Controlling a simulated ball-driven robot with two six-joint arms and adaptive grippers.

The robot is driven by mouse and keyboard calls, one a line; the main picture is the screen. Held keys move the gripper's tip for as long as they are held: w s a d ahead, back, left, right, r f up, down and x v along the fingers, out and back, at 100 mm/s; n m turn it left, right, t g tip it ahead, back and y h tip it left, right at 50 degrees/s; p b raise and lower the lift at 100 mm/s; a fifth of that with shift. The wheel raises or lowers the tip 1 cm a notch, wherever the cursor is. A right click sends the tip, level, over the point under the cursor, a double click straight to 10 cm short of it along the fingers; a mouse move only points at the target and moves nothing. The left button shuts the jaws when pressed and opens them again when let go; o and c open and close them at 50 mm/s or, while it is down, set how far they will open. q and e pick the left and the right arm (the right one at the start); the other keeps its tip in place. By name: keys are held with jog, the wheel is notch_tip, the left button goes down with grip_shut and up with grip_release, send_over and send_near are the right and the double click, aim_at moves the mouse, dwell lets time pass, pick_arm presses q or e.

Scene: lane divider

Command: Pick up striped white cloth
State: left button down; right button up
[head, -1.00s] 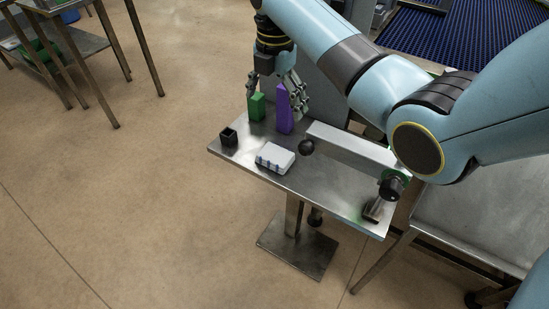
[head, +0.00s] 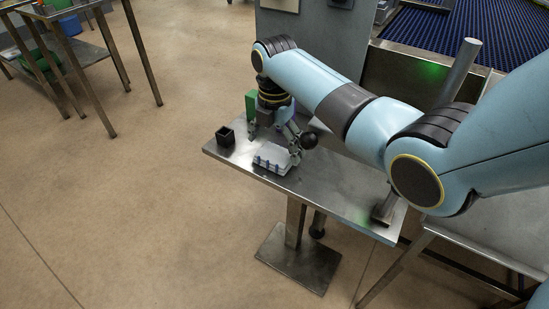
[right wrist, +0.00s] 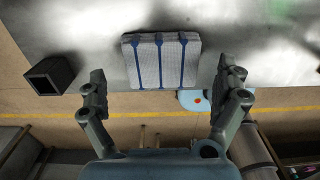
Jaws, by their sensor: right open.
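The striped white cloth (head: 271,159) is a folded, light grey-white block with dark blue stripes. It lies on the small metal table (head: 340,193). In the right wrist view the cloth (right wrist: 161,60) lies ahead of the fingertips, roughly centred between them. My right gripper (head: 274,142) points down just behind the cloth, with its fingers spread. In the right wrist view my right gripper (right wrist: 163,85) is open and empty, with its fingers wider apart than the cloth. My left gripper is not in view.
A black open box (head: 226,136) stands left of the cloth and also shows in the right wrist view (right wrist: 49,76). A green block (head: 251,105) stands behind the gripper. A dark ball-ended knob (head: 308,141) is close on the gripper's right. The table's front edge is near the cloth.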

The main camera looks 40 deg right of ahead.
aim_at(274, 153)
notch_tip(274, 153, down, 3)
jog(key=shift+a, duration=0.1)
jog(key=c, duration=1)
notch_tip(274, 153, up, 10)
jog(key=shift+r+p, duration=0.1)
jog(key=shift+p, duration=0.6)
